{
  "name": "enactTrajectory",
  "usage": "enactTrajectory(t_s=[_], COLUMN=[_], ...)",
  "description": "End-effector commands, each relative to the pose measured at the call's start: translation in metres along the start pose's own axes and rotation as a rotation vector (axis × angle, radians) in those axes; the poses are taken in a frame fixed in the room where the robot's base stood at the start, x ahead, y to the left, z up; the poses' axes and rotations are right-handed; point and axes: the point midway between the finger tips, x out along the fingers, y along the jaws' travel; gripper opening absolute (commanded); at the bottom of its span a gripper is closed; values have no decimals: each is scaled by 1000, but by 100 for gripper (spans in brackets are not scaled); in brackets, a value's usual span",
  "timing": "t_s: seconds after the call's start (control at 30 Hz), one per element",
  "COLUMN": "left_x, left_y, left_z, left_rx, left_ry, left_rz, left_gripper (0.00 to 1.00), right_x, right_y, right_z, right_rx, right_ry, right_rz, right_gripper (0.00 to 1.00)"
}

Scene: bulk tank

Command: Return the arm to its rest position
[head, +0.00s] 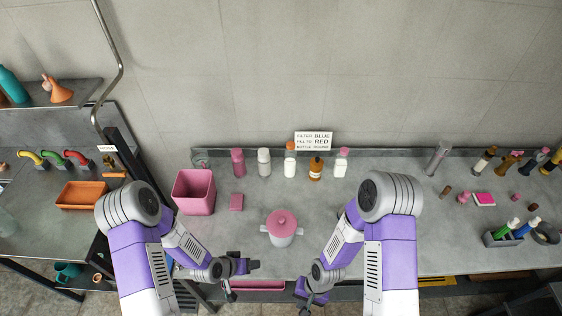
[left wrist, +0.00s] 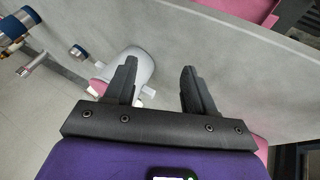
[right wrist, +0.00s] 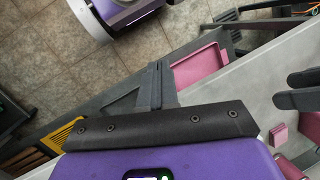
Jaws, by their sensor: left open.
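My left gripper (head: 246,278) is low in front of the counter, left of the lidded white pot (head: 282,239). In the left wrist view its two fingers (left wrist: 159,66) stand apart with nothing between them; the pot shows beyond the left finger. My right gripper (head: 304,308) hangs low at the counter's front edge, partly cut off by the head view's bottom. In the right wrist view its fingers (right wrist: 155,85) lie together and hold nothing visible. My left gripper's fingers (right wrist: 285,88) also show there at the right.
The grey counter (head: 340,235) carries a pink bin (head: 194,192), a pink block (head: 237,202) and a back row of bottles (head: 264,162). A sign (head: 313,140) stands behind them. A pink tray (head: 258,286) sits below the front edge. An orange tray (head: 82,195) is at left.

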Motion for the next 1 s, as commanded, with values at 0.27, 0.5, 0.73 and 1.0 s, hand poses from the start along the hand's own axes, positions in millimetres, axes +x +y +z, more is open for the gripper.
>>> enactTrajectory(t_s=[0.27, 0.5, 0.73, 1.0], left_x=[-21, -1, 40, 93], left_y=[22, 15, -5, -30], left_z=[83, 116, 134, 159], left_rx=[-267, -335, -334, -334], left_ry=[-274, -342, -339, -338], left_rz=[-94, -118, -118, -118], left_gripper=[55, 55, 55, 55], right_x=[-2, 29, 75, 136], right_y=[20, 34, 44, 58], right_z=[-15, -28, -38, -53], right_rx=[-45, -70, -71, -71], right_ry=[131, 176, 175, 174], right_rz=[-129, -137, -136, -136], right_gripper=[0, 0, 0, 0])
